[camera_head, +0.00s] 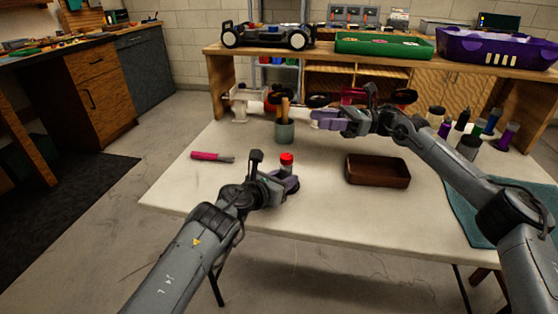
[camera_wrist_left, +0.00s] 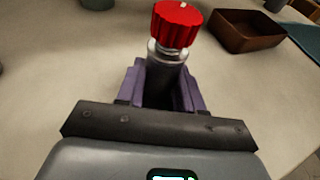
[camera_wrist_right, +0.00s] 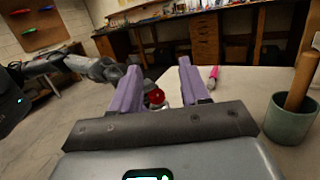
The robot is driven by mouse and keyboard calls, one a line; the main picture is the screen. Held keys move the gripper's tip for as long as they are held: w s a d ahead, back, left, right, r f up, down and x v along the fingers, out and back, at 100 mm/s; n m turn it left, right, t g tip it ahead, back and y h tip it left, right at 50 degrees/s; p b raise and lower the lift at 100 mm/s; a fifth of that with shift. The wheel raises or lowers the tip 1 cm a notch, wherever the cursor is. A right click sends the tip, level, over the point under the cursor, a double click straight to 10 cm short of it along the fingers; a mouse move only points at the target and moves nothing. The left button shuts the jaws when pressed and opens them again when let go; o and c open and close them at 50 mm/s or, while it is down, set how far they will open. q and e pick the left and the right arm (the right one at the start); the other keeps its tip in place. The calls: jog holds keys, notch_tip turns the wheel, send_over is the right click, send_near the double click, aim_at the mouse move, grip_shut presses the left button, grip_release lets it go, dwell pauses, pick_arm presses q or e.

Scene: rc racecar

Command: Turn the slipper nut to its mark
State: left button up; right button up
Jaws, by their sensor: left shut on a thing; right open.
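A red ribbed knob (camera_head: 287,158), which I take to be the slipper nut, tops a grey cylinder. In the left wrist view the knob (camera_wrist_left: 176,24) has a small pale mark on top, and a silver collar and dark cylinder (camera_wrist_left: 162,78) below it. My left gripper (camera_head: 288,182) is shut on the cylinder, its purple fingers on either side, and holds it roughly upright over the table's front. My right gripper (camera_head: 318,119) is open and empty, higher and farther back. The right wrist view shows the knob (camera_wrist_right: 155,97) small and well beyond its open fingers (camera_wrist_right: 157,85).
A grey-green cup (camera_head: 285,133) with wooden handles stands behind the knob. A pink-handled tool (camera_head: 208,156) lies left, a brown tray (camera_head: 378,180) right. Several bottles (camera_head: 468,148) stand at the right. A car chassis (camera_head: 268,38) sits on the back shelf. The front-left tabletop is clear.

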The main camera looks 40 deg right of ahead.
aim_at(286, 159)
jog(key=f, duration=0.2)
jog(key=a+f+n+g, duration=0.1)
jog(key=f, duration=0.2)
jog(key=s+f+g, duration=0.1)
jog(key=f, duration=0.1)
jog(key=shift+a+f+n+h, duration=0.2)
jog(key=shift+f+n+h, duration=0.1)
jog(key=shift+f, duration=0.1)
jog(key=shift+a+f, duration=0.2)
jog(key=x, duration=1.1)
jog(key=shift+s+a+f, duration=0.1)
jog(key=shift+a+f, duration=0.2)
jog(key=shift+a, duration=0.05)
jog(key=c, duration=0.8)
